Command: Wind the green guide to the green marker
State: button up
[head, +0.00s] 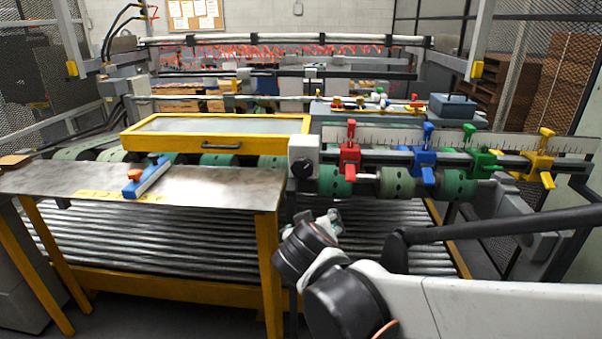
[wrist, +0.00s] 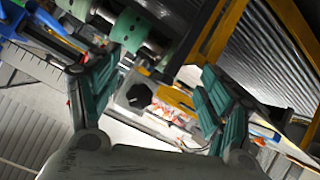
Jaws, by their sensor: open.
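The green guide (head: 483,161) sits on the dark rail above the green rollers, between the blue and yellow guides. A green upright piece, seemingly the green marker (head: 469,133), stands at the white ruled scale, slightly left of the guide. A black knob (head: 302,169) is on a white box at the rail's left end. My gripper (head: 328,219) is low in front of the machine, below the knob, and partly hidden by my wrist. In the wrist view my gripper (wrist: 155,72) is open and empty, with the knob (wrist: 137,95) showing beyond and between its fingers.
Red (head: 349,156), blue (head: 427,172) and yellow (head: 540,174) guides share the rail. Metal conveyor rollers (head: 180,240) run below.

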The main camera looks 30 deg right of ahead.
aim_at(302, 171)
jog(key=w+d+r+t+h+b, duration=0.1)
jog(key=w+d, duration=0.1)
jog(key=w, duration=0.4)
jog(key=w+d+r+t+h+b, duration=0.1)
jog(key=w+d+t, duration=0.1)
jog(key=w, duration=0.5)
jog(key=w+d+r+t+h+b, duration=0.1)
jog(key=w+d+t, duration=0.1)
jog(key=w+d, duration=0.2)
jog(key=shift+w+d, duration=0.15)
jog(key=shift+w, duration=1.1)
jog(key=shift+r, duration=0.1)
jog(key=shift+c, duration=0.3)
jog(key=c, duration=1)
